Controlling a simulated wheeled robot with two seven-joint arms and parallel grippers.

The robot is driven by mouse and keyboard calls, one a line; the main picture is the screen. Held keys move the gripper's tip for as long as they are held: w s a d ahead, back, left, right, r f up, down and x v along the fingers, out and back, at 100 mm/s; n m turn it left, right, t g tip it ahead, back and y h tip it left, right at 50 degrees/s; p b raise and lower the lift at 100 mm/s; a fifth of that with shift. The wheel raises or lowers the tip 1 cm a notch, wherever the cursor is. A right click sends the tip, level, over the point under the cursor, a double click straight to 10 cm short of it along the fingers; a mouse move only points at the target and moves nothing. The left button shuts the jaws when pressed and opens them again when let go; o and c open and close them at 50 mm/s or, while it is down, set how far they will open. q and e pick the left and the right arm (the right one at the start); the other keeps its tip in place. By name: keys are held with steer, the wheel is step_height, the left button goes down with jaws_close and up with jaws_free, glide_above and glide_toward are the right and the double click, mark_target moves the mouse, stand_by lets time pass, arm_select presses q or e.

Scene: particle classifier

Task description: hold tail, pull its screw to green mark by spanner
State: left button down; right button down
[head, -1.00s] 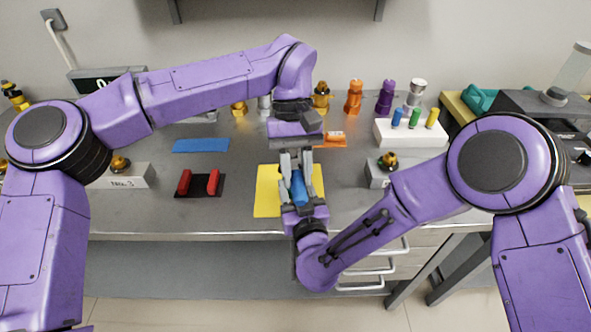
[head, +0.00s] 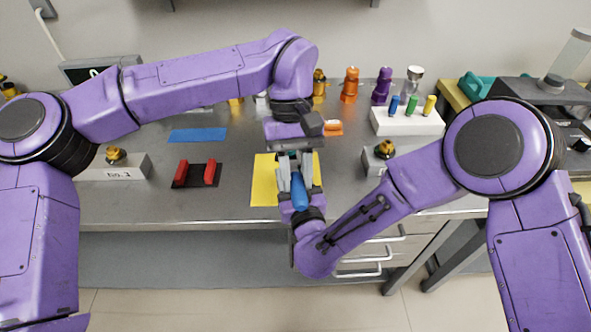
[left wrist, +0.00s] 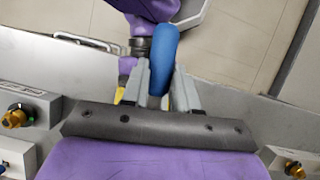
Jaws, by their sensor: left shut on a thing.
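A blue rounded rod-like thing (head: 299,193) stands out between the grippers above the front of the yellow mat (head: 263,180). My left gripper (head: 296,183) reaches in from above, its grey fingers shut on this blue thing. In the left wrist view the blue thing (left wrist: 163,55) sticks out past the grey fingers. I cannot tell whether it is the tail or the spanner. My right gripper (head: 301,197) comes from the front, close against the left one. Its jaws overlap the left fingers and the blue thing, so its grip is unclear. I cannot make out the screw or green mark.
A black mat with two red blocks (head: 210,172) and a blue mat (head: 198,135) lie to the left. A white box with coloured pegs (head: 405,124) stands at the back right. Grey boxes with brass fittings (head: 115,168) (head: 377,160) flank the middle.

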arm_select(q)
steer(key=shift+s+d+r, duration=0.1)
steer(key=shift+s+r, duration=0.05)
steer(key=shift+r, duration=0.7)
steer(key=shift+s+a+r, duration=0.1)
steer(key=shift+s+r, duration=0.1)
steer(key=shift+r, duration=0.65)
steer(key=shift+s+d+r, duration=0.1)
steer(key=shift+s+r, duration=0.05)
steer(key=shift+r, duration=0.7)
steer(key=shift+s+a+m+y, duration=0.2)
steer(key=shift+a+m+y, duration=0.2)
steer(key=shift+a+m, duration=0.1)
steer(key=shift+s+a+f, duration=0.1)
